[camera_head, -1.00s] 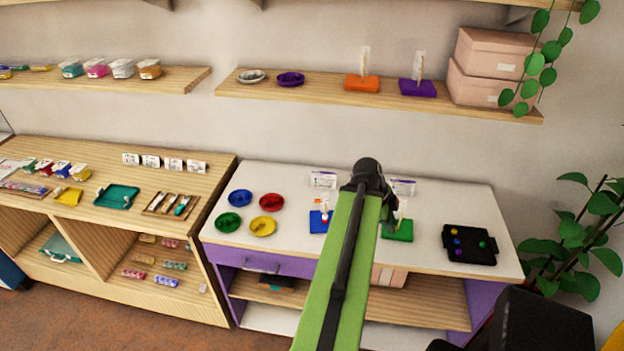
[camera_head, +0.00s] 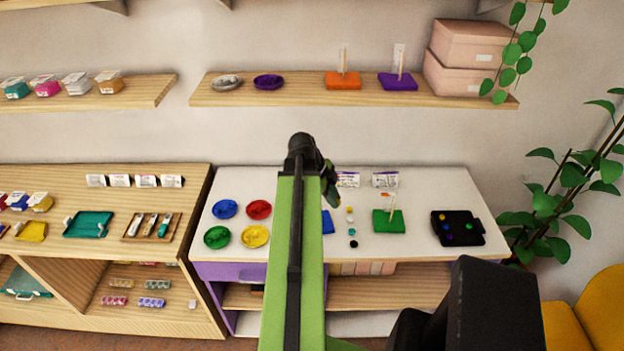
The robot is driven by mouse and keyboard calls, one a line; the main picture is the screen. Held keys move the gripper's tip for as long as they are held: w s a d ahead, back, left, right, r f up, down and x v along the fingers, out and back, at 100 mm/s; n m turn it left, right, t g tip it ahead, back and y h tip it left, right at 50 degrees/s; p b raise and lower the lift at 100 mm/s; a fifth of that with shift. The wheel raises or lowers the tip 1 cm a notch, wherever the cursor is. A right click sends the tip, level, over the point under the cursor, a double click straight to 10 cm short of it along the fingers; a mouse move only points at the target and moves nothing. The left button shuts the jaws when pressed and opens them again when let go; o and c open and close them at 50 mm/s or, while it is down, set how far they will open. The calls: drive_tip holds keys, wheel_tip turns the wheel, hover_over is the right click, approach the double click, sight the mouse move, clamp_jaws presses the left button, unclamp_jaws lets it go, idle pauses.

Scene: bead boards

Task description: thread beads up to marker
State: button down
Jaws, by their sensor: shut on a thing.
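My gripper (camera_head: 330,188) is dark and seen from behind, above the white table near the blue bead board. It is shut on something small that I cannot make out. The blue board (camera_head: 327,223) is mostly hidden behind my green arm, its peg out of sight. The green board (camera_head: 389,222) stands to the right with an upright peg (camera_head: 391,205) and a small orange mark near its top.
A black tray (camera_head: 475,240) with several coloured beads sits at the table's right. Blue (camera_head: 225,209), red (camera_head: 259,209), green (camera_head: 217,237) and yellow (camera_head: 255,236) dishes stand at left. Small cards (camera_head: 347,180) stand behind the boards. A shelf (camera_head: 300,97) hangs above.

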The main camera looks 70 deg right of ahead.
drive_tip(key=w+r+m+p, duration=0.2)
drive_tip(key=w+r, duration=0.2)
drive_tip(key=w, duration=0.3)
drive_tip(key=shift+g+y, duration=0.3)
drive_tip(key=f+b, duration=0.5)
drive_tip(key=shift+s+a+f, duration=0.25)
drive_tip(key=shift+f+b, duration=0.8)
drive_tip(key=shift+b, duration=0.15)
drive_tip(key=shift+f+b, duration=0.85)
drive_tip(key=shift+f, duration=0.05)
drive_tip(key=c, duration=1.2)
unclamp_jaws()
drive_tip(key=shift+c, duration=0.2)
